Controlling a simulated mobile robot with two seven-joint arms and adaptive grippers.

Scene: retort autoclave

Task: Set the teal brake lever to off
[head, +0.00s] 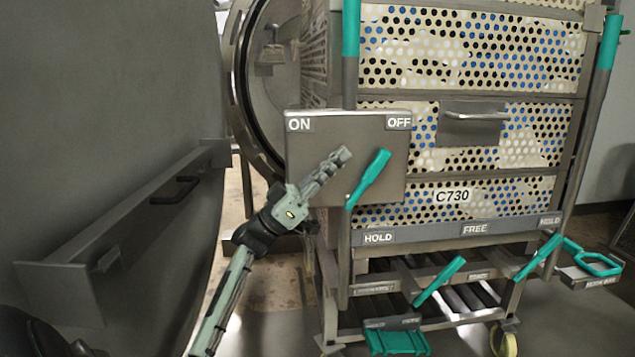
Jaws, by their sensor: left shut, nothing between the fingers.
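The teal lever (369,178) stands at the front of a grey panel (345,135) marked ON at its upper left and OFF at its upper right. The lever leans up and to the right, its tip below the OFF label (399,122). My left gripper (338,160) is shut and empty. It is in front of the panel, just left of the lever, pointing up and right. A small gap shows between the fingertips and the lever in the picture; depth is hard to tell. The lever's lower end is near a cart post. My right gripper is not in view.
A perforated cart (460,114) marked C730 stands behind the panel. Other teal levers (440,280) (540,257) and a teal pedal (397,341) are low on it. A round vessel opening (262,85) is behind. A grey wall with a ledge (130,225) is at left.

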